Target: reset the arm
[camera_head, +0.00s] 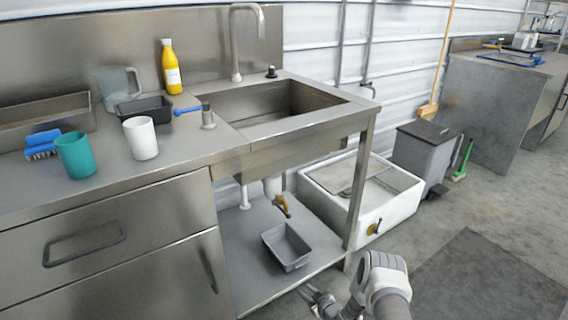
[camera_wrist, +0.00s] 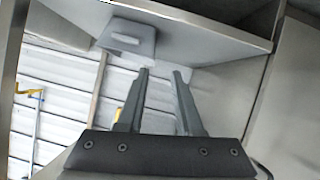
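My arm shows at the bottom of the head view, with my gripper (camera_head: 314,294) low in front of the sink stand, right of the open lower shelf (camera_head: 262,268). In the wrist view my gripper (camera_wrist: 163,72) has its two dark fingers apart, with nothing seen between them. A grey tub (camera_head: 287,248) sits on the lower shelf, left of and beyond my gripper, apart from it. A grey box-like thing (camera_wrist: 128,40) shows beyond the fingertips in the wrist view; I cannot tell for sure whether it is the tub.
A steel leg (camera_head: 360,185) of the sink stand rises close to my arm. A white basin (camera_head: 390,212) and grey bin (camera_head: 422,158) stand to the right. Cups, including a teal one (camera_head: 76,156), and a yellow bottle (camera_head: 171,70) stand on the counter. Floor at right is clear, with a dark mat (camera_head: 490,280).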

